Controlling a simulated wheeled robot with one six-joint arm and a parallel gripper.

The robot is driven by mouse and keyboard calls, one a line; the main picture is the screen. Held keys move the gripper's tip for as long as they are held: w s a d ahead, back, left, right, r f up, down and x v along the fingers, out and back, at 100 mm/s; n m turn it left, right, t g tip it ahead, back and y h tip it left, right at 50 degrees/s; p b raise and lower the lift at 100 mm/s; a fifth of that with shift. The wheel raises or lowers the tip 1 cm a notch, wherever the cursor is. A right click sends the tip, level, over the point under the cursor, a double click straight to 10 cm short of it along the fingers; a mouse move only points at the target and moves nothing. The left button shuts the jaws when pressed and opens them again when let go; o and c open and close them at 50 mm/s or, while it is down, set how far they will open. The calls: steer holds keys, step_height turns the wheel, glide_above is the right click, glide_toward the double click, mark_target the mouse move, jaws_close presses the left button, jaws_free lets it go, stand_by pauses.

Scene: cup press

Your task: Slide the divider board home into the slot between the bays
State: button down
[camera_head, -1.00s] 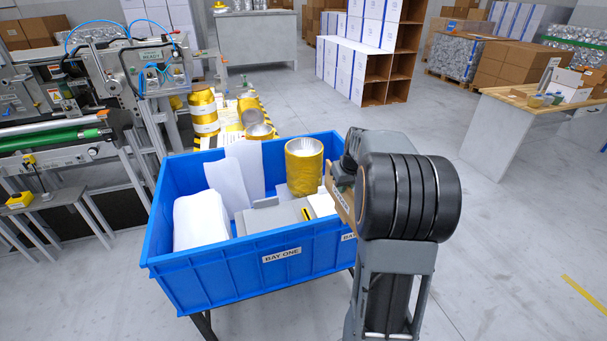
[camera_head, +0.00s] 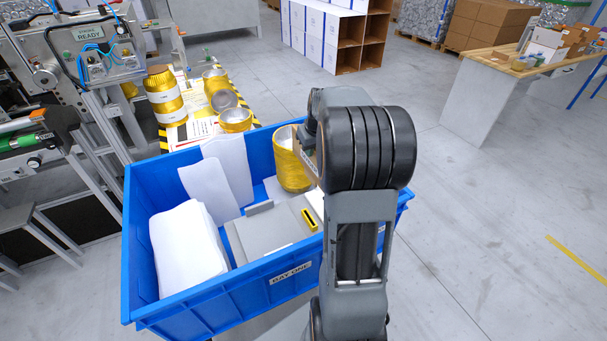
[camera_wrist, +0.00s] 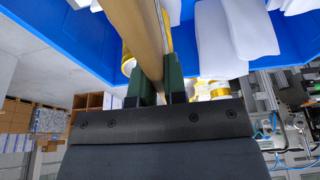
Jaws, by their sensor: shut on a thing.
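My gripper (camera_wrist: 157,88) shows in the wrist view, its dark green fingers shut on the tan divider board (camera_wrist: 133,28). In the head view only a small part of the board (camera_head: 304,156) shows beside my wrist, at the right part of the blue bin (camera_head: 215,285); my arm covers the rest and the gripper. The bin carries a BAY ONE label (camera_head: 291,273) on its front wall.
The bin holds white stacked sheets (camera_head: 186,250), a grey flat piece (camera_head: 268,232) and a gold-wrapped cylinder (camera_head: 290,165) close to my wrist. A machine is at left.

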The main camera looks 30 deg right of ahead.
mark_target(317, 183)
step_height(317, 183, down, 14)
steer(key=b, duration=0.6)
steer(key=shift+w, duration=0.1)
steer(key=shift+b, duration=0.3)
steer(key=shift+f, duration=0.25)
steer(key=shift+f+b, duration=2.35)
steer(key=shift+f, duration=0.25)
steer(key=shift+f+b, duration=2.05)
steer(key=shift+f, duration=0.05)
steer(key=c, duration=1.1)
jaws_free()
steer(key=p+v, duration=0.1)
steer(key=v, duration=1.3)
